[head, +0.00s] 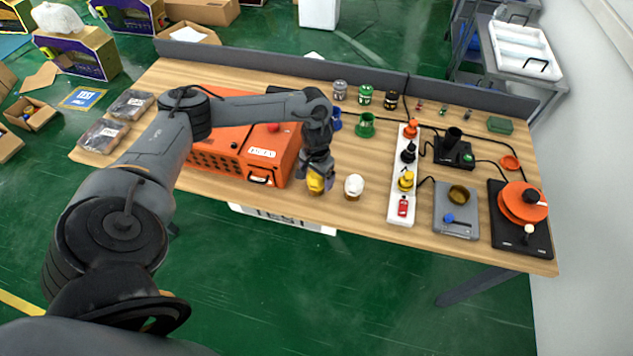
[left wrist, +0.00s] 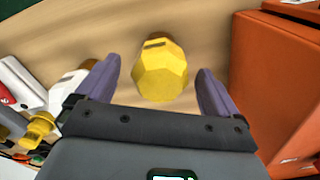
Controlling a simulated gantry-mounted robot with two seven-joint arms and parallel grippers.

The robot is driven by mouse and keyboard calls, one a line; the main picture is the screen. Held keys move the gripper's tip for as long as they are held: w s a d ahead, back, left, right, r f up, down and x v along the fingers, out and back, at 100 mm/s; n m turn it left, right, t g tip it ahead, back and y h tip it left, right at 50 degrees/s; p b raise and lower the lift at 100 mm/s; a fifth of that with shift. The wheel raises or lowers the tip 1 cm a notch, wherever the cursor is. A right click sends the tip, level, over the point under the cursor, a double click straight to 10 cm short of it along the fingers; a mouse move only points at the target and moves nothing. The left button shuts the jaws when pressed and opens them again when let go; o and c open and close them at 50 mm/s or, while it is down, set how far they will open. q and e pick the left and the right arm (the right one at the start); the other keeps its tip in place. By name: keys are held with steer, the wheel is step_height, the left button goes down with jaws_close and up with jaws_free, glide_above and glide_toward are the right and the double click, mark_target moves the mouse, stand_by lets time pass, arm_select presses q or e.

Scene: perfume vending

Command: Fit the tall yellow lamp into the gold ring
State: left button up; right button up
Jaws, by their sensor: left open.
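The yellow lamp (head: 316,184) stands near the front edge of the wooden table, partly hidden by my left gripper (head: 315,172). In the left wrist view the lamp (left wrist: 160,75) shows a faceted yellow body between the two purple fingers of the left gripper (left wrist: 157,78). The fingers are open, with a gap on both sides of the lamp. A gold ring-shaped cup (head: 459,193) sits on a grey plate (head: 451,226) at the front right of the table. My right gripper is not in view.
A white-topped lamp (head: 353,186) stands just right of the yellow one. An orange box (head: 222,157) is close on the left. A white strip (head: 400,208) with several coloured pieces lies between the lamps and the grey plate. An orange round device (head: 521,203) stands at far right.

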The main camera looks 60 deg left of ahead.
arm_select(q)
steer(key=shift+s+f, duration=0.1)
steer(key=shift+f, duration=1.9)
steer(key=c, duration=1.1)
steer(key=shift+c, duration=0.6)
steer(key=shift+r, duration=0.15)
